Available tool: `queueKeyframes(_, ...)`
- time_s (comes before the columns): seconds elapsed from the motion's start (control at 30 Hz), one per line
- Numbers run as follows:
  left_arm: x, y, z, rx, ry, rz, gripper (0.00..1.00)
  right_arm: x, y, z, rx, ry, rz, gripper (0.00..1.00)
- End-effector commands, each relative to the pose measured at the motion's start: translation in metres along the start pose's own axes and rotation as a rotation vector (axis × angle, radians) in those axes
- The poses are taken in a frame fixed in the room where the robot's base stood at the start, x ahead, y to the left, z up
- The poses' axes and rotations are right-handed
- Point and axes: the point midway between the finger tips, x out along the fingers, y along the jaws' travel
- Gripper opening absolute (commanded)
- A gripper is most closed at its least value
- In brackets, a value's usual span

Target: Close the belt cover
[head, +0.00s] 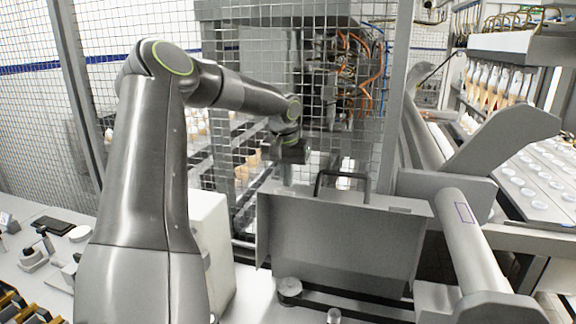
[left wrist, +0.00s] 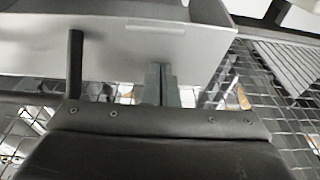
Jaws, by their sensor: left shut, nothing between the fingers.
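The belt cover (head: 340,245) is a grey metal panel with a side flange, standing raised at the centre of the head view. A black handle (head: 341,174) sticks up at its top edge. My left gripper (head: 287,177) is at the cover's upper left edge, left of the handle, with its fingers shut and empty. In the left wrist view, the shut fingers (left wrist: 160,85) point at the pale cover (left wrist: 120,45), beside the dark handle (left wrist: 75,65). I cannot tell whether they touch the cover. My right gripper is in neither view.
Below the cover lie a dark belt (head: 350,305) and a round pulley (head: 289,290). A grey roller (head: 470,240) stands right of the cover. Wire mesh fencing (head: 250,60) and an open cabinet with orange cables (head: 355,65) are behind. A white box (head: 212,245) stands left.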

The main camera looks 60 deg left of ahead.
Motion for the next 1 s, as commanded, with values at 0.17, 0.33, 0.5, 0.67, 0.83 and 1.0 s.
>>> queueKeyframes(0.17, -0.009, 0.001, 0.013, 0.002, 0.000, 0.007, 0.00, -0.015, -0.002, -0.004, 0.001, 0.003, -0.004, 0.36)
queueKeyframes(0.33, -0.011, 0.000, 0.022, 0.001, -0.001, 0.004, 0.00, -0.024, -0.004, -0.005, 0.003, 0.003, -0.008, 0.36)
queueKeyframes(0.5, -0.011, 0.001, 0.027, 0.001, 0.002, 0.003, 0.00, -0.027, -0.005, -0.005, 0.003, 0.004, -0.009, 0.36)
queueKeyframes(0.67, -0.011, 0.001, 0.028, 0.002, 0.004, 0.001, 0.00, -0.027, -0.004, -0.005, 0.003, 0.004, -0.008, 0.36)
queueKeyframes(0.83, -0.010, 0.001, 0.028, 0.002, 0.003, 0.001, 0.00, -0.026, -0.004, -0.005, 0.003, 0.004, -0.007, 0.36)
queueKeyframes(1.0, -0.010, 0.000, 0.026, 0.001, 0.008, 0.002, 0.00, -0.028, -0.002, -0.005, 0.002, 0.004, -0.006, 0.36)
